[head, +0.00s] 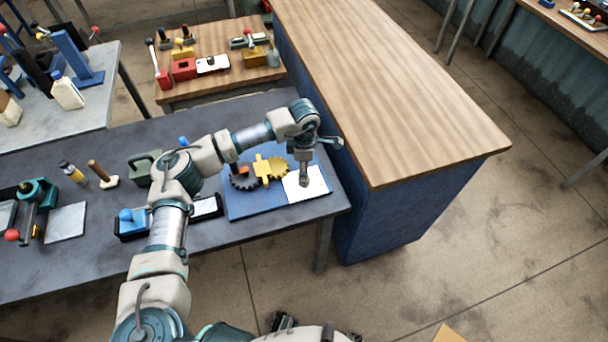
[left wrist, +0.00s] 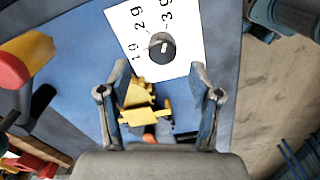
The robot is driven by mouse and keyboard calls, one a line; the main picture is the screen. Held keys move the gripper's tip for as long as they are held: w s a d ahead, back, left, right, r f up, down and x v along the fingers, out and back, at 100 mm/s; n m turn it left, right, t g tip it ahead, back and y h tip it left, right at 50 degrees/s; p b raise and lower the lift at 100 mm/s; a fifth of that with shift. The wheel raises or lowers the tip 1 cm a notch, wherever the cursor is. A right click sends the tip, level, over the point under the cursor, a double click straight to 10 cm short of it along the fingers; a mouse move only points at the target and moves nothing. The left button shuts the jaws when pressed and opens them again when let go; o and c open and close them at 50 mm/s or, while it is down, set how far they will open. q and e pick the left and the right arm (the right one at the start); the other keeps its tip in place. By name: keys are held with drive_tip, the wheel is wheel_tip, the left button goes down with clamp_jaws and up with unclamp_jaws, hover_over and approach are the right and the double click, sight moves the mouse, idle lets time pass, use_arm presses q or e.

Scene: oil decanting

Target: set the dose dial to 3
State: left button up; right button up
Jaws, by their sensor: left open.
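The dose dial (left wrist: 162,46) is a round dark knob with a short white mark, on a white plate (left wrist: 190,62) printed with what look like 1, 2 and 3 markings. I cannot tell for certain which marking the white mark points to. In the head view the plate (head: 314,187) lies at the right end of a blue board. My left gripper (head: 304,174) is above the plate and hides most of the dial there. In the left wrist view the gripper (left wrist: 157,78) is open and empty, with the dial just beyond its fingertips. My right gripper is not in view.
On the blue board (head: 245,210), a yellow part (head: 268,168) and a dark gear (head: 243,180) sit left of the plate. A black-framed blue-handled item (head: 130,220) stands further left. A tall wood-topped counter (head: 400,90) rises close to the right of the table.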

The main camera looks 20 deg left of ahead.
use_arm(q)
wheel_tip(320, 180, up, 6)
drive_tip(key=shift+r, duration=0.2)
idle(0.5)
